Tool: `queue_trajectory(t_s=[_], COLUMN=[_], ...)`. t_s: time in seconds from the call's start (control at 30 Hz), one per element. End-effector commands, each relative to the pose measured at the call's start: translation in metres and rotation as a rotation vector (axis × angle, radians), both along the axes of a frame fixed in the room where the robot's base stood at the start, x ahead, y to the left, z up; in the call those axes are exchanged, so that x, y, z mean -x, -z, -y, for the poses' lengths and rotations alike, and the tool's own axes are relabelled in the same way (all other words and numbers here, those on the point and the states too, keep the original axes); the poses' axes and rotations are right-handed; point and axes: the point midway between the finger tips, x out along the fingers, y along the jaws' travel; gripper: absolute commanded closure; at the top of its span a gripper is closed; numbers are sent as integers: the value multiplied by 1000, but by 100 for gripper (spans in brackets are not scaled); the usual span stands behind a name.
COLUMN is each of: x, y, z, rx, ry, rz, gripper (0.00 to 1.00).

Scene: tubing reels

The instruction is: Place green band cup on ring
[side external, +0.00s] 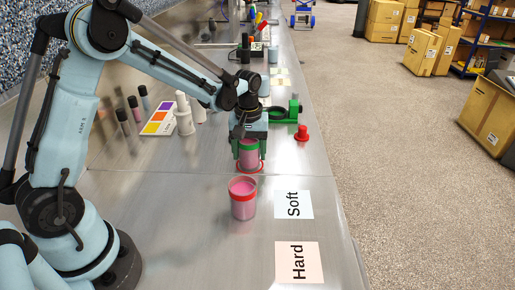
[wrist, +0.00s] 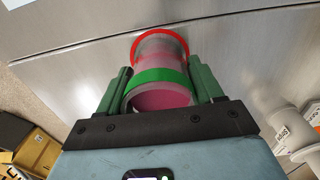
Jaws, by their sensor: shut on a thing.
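The green band cup (side external: 249,157), a clear cup with pink contents and a green band near its top, stands upright between the fingers of my gripper (side external: 249,147). In the wrist view the cup (wrist: 158,92) sits between the two green fingers of my gripper (wrist: 158,88), which is shut on it. The red ring (side external: 250,171) lies on the metal table at the cup's base. In the wrist view the ring (wrist: 160,33) shows around the cup's far end. I cannot tell whether the cup's bottom touches the table inside it.
A red band cup (side external: 243,199) with pink contents stands just in front. Labels "Soft" (side external: 293,205) and "Hard" (side external: 299,262) lie at right. A green holder (side external: 284,112) and red knob (side external: 302,132) stand behind.

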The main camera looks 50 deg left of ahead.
Motion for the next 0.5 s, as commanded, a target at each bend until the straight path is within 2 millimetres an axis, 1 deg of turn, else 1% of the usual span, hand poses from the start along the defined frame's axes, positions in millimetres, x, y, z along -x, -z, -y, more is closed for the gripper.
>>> queue_trajectory(t_s=[0.3, 0.33, 0.47, 0.5], x=[0, 0, 0, 0], y=[3, 3, 3, 3], z=[0, 0, 0, 0], rx=[0, 0, 0, 0], ry=[0, 0, 0, 0], rz=[0, 0, 0, 0], gripper=[67, 31, 11, 9])
